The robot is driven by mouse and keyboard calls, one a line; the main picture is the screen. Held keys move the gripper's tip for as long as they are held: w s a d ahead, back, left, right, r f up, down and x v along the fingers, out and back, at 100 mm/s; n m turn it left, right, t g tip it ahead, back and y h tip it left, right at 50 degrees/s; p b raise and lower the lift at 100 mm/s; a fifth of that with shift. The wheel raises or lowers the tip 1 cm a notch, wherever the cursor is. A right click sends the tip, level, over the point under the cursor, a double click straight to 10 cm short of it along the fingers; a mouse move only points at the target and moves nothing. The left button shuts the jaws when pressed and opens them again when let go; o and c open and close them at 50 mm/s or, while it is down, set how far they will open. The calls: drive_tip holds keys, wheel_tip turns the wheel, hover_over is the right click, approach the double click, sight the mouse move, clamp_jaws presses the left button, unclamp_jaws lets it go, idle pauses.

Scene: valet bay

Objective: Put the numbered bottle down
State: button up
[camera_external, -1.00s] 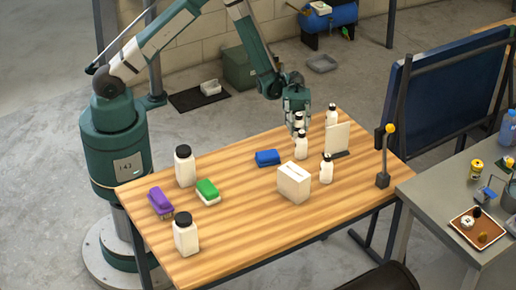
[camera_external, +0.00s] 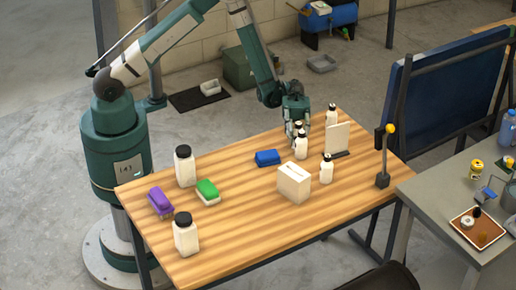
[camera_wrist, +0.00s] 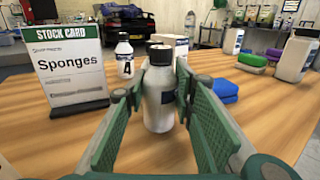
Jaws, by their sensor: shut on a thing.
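My gripper (camera_external: 294,128) is over the back part of the wooden table, shut on a white bottle with a dark cap. In the wrist view the held bottle (camera_wrist: 160,100) stands upright between the green fingers; I see no number on its visible side. I cannot tell whether its base touches the table. A bottle marked 4 (camera_wrist: 124,58) stands farther off in the wrist view. More small bottles stand near the front (camera_external: 326,170) and at the back (camera_external: 332,114).
A "Sponges" stock card (camera_wrist: 65,62) stands close at left in the wrist view. A white box (camera_external: 293,182) and a blue sponge (camera_external: 267,158) are nearby. Large bottles (camera_external: 185,166) and more sponges (camera_external: 207,192) are at the table's left. The front-middle is clear.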

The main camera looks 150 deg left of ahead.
drive_tip(key=o, duration=1)
drive_tip(key=shift+r, duration=0.1)
drive_tip(key=p+v, duration=0.2)
drive_tip(key=v, duration=1)
drive_tip(key=shift+p, duration=0.4)
drive_tip(key=shift+c, duration=0.7)
